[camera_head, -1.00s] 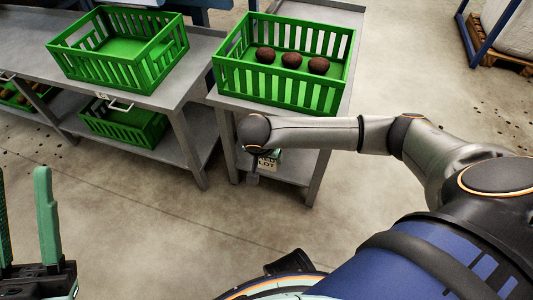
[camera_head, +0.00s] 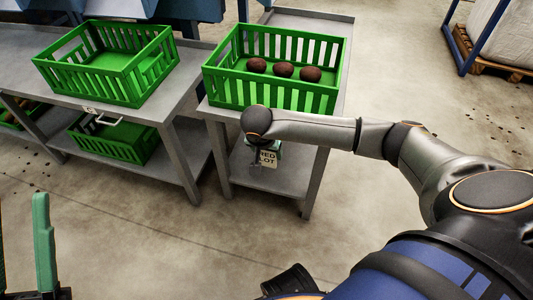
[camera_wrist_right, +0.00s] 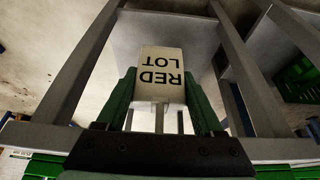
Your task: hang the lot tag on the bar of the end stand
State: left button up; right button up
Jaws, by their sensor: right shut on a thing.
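The lot tag (camera_head: 268,158) is a pale card reading "RED LOT". My right gripper (camera_wrist_right: 160,95) is shut on it, with the tag between its green fingers in the wrist view. In the head view the tag hangs below my right wrist, in front of the end stand (camera_head: 318,165), a grey metal table with a lower shelf. The stand's bar cannot be made out clearly; a small grey metal piece shows beside the tag. I cannot tell whether the tag touches the stand. My left gripper (camera_head: 22,245) is at the left edge, fingers apart, empty, partly cut off.
A green crate (camera_head: 222,88) with three dark potatoes stands on the end stand. An empty green crate (camera_head: 150,82) is on the longer grey table (camera_head: 186,112) to the left, with another crate (camera_head: 110,140) below. The floor in front is clear.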

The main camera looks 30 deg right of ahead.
jog(key=shift+f, duration=0.15)
jog(key=o, duration=1.3)
jog(key=shift+o, duration=0.2)
